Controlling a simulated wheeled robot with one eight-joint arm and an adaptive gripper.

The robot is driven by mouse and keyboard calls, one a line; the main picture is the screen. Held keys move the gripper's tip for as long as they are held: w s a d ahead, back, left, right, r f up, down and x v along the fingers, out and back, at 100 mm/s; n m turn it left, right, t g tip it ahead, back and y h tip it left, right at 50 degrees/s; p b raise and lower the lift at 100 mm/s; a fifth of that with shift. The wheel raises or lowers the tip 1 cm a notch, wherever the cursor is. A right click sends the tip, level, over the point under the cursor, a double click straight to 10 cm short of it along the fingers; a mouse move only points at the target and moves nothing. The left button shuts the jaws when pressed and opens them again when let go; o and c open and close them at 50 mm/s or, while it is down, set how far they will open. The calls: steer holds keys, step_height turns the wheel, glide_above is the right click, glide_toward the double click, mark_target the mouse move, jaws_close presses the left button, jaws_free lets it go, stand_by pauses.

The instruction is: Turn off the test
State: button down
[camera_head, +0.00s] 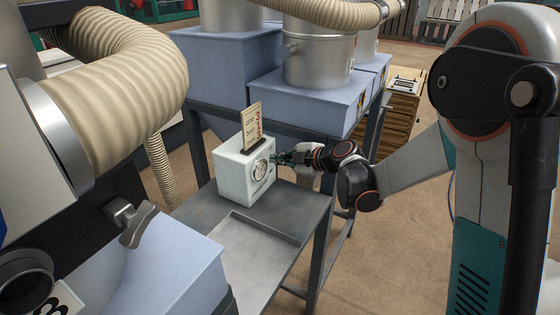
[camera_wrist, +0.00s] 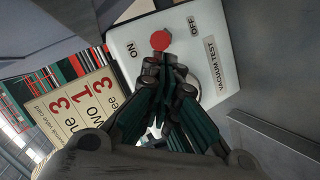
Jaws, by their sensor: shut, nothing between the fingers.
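The white vacuum test box (camera_head: 232,172) stands on the grey metal table, its round dial (camera_head: 259,170) facing right. In the wrist view the panel (camera_wrist: 215,45) carries the words ON and OFF, a red round knob or lever tip (camera_wrist: 160,40) between them, and a VACUUM TEST label (camera_wrist: 209,71). My gripper (camera_head: 279,158) is at the dial side of the box. Its fingertips (camera_wrist: 168,68) are together and empty, just below the red tip in the wrist view. I cannot tell whether they touch it. The fingers hide much of the dial.
A card with numbers (camera_head: 251,122) stands on top of the box; it also shows in the wrist view (camera_wrist: 72,103). The table (camera_head: 198,208) has a raised-edge tray area (camera_head: 245,255) in front. Blue hoppers (camera_head: 310,100) stand behind, and a ribbed hose (camera_head: 110,85) is at left.

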steer(key=shift+d+f, duration=0.1)
steer(key=shift+f, duration=0.1)
steer(key=f+b, duration=0.1)
steer(key=b, duration=0.1)
steer(key=d+f+b, duration=0.1)
steer(key=b, duration=0.1)
steer(key=shift+s+f+t+y, duration=0.3)
steer(key=shift+s+y, duration=0.05)
steer(key=shift+y, duration=0.05)
steer(key=shift+r+p, duration=0.5)
steer(key=shift+r, duration=0.3)
steer(key=shift+a, duration=0.1)
